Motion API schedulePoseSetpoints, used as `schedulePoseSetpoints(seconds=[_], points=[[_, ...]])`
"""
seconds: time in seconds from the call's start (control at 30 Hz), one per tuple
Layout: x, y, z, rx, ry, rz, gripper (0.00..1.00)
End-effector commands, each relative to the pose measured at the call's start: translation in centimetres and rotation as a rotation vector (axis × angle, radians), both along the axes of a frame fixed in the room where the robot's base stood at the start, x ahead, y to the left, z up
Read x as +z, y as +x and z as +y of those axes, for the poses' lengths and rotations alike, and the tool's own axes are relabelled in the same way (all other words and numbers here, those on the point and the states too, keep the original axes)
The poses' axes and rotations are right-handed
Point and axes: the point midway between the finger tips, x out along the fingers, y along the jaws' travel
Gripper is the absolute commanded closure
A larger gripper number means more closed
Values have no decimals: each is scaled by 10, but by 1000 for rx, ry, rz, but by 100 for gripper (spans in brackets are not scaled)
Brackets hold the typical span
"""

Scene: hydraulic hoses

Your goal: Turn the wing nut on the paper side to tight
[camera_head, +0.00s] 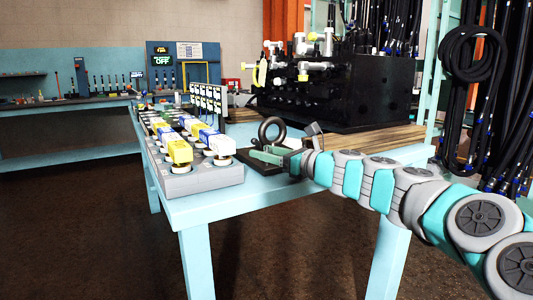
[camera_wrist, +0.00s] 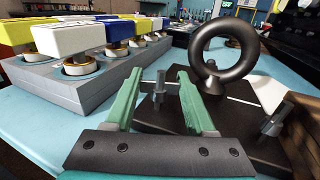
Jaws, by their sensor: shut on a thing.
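A black fixture plate (camera_wrist: 240,134) with a thick black ring (camera_wrist: 224,50) standing on it lies on the blue table; the ring also shows in the head view (camera_head: 271,130). A grey metal wing nut on a stud (camera_wrist: 157,90) stands at the plate's left side. A second metal stud with a nut (camera_wrist: 277,122) stands at the right, beside a pale flat piece (camera_wrist: 268,94) that may be paper. My gripper (camera_wrist: 158,76), with green fingers, is around the left wing nut and shut on it. Exact finger contact is hard to see. In the head view my gripper (camera_head: 266,155) reaches in from the right.
A grey tray (camera_head: 200,184) of yellow, white and blue blocks stands close to the left of my gripper. A black valve block (camera_head: 372,90) with fittings stands on wood behind. Black hoses (camera_head: 475,55) hang at the right. Blue table surface (camera_head: 262,193) is clear in front.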

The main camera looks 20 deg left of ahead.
Motion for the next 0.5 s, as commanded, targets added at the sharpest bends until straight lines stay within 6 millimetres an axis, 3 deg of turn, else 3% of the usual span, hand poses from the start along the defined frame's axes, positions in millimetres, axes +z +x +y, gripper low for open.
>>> schedulePoseSetpoints(seconds=[0.07,0.3,0.5], points=[[0,0,0,0,0,0,71],[0,0,0,0,0,0,98],[0,0,0,-6,1,-1,100]])
